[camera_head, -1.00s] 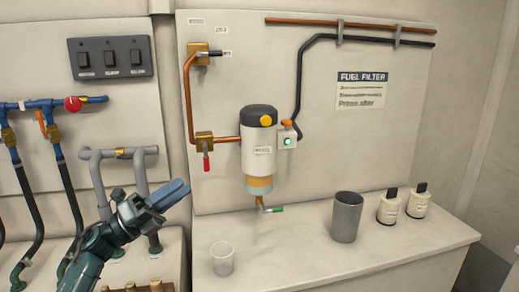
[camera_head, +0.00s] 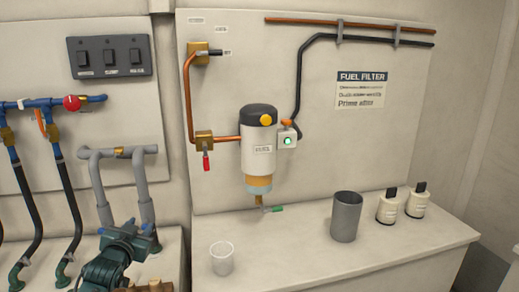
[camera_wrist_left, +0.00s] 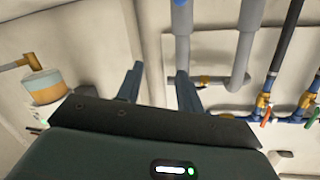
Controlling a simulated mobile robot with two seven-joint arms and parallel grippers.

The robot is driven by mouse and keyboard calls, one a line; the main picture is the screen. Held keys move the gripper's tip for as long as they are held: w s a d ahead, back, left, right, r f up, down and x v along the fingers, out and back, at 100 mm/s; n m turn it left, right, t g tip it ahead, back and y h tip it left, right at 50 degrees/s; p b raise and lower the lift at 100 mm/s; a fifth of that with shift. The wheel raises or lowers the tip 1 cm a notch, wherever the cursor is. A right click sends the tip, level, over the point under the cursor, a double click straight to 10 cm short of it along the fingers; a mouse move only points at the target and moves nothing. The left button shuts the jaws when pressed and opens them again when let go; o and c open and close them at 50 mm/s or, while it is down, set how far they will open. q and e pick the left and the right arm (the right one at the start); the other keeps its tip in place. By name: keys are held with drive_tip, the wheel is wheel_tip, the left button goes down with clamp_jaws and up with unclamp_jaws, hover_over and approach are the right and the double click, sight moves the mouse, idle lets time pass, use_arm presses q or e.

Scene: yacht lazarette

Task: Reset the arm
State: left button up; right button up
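My left gripper (camera_head: 146,233) is dark teal with blue fingertips. In the head view it is low at the left, in front of the foot of the grey pipes (camera_head: 144,190). In the left wrist view its two fingers (camera_wrist_left: 160,88) stand apart with nothing between them. The grey pipes also show beyond the fingers in the left wrist view (camera_wrist_left: 182,48). My right gripper is in neither view.
The fuel filter (camera_head: 257,155) hangs on the panel right of my left gripper. A clear cup (camera_head: 222,260), a grey cup (camera_head: 346,217) and two bottles (camera_head: 387,208) (camera_head: 417,203) stand on the counter (camera_head: 300,268). Dark hoses (camera_head: 70,195) run down at the left.

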use_arm(q)
drive_tip(key=s+d+f+m+g+h, duration=0.1)
drive_tip(key=s+d+f, duration=0.4)
drive_tip(key=s+f, duration=0.2)
drive_tip(key=s+d+f+g+h, duration=0.2)
drive_tip(key=s+d+f, duration=0.2)
drive_tip(key=s+f, duration=0.3)
drive_tip(key=s+d+f+g, duration=0.1)
drive_tip(key=s+d+f, duration=0.1)
drive_tip(key=s, duration=0.5)
drive_tip(key=s+d+f+g+h, duration=0.1)
drive_tip(key=s+d, duration=0.3)
drive_tip(key=s, duration=0.4)
drive_tip(key=s+d+f+n, duration=0.1)
drive_tip(key=s+d+f, duration=0.2)
drive_tip(key=s, duration=0.4)
drive_tip(key=shift+s+g+h, duration=0.25)
drive_tip(key=shift+g+h, duration=0.05)
drive_tip(key=shift+g, duration=0.1)
